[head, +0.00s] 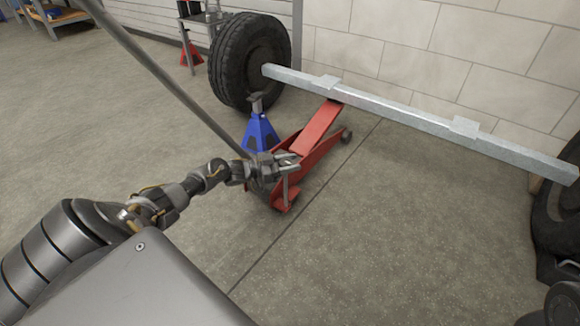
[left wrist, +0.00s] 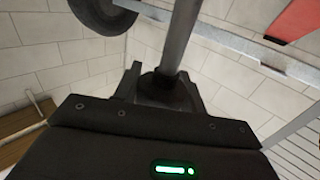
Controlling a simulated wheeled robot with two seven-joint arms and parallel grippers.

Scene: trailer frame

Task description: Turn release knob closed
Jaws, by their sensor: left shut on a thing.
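The red floor jack (head: 318,130) stands on the floor with its lift arm under the grey axle beam. My left gripper (head: 288,161) is above the near end of the jack, beside the base of its long handle. In the left wrist view, my left gripper (left wrist: 160,88) is shut on a dark round knob (left wrist: 161,84) at the end of a grey rod (left wrist: 181,35). In the head view this thin rod (head: 285,190) runs down from the gripper to the jack; the knob is hidden by the fingers. My right gripper is not in view.
The long grey jack handle (head: 160,75) slants up to the left, close to my left arm. A blue jack stand (head: 260,133) stands beside the jack. The axle beam (head: 400,112) spans between a tyre (head: 231,62) and another at right.

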